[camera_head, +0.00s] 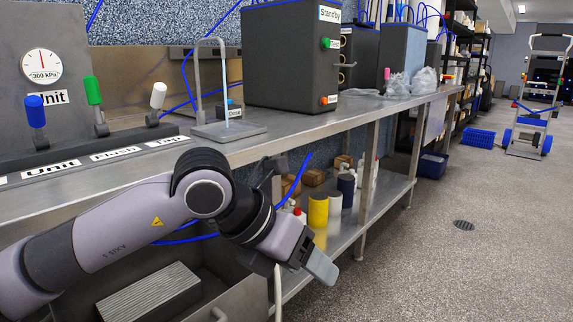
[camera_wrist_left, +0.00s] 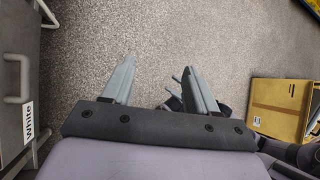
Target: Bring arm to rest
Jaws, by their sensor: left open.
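My left arm comes in from the left in the head view and reaches in front of the steel bench (camera_head: 250,146). Its gripper (camera_head: 300,274) hangs past the bench's front edge, pointing down. Thin grey prongs (camera_wrist_left: 175,86) show partly behind the finger on the right in that view. They may belong to my right gripper, but most of it is hidden.
The bench carries a dark box marked Standby (camera_head: 292,60) and a gauge panel with coloured levers (camera_head: 93,92). A yellow container (camera_head: 318,210) stands on the lower shelf. A cardboard box (camera_wrist_left: 280,108) is at the right in the wrist view. The floor (camera_head: 440,265) to the right is open.

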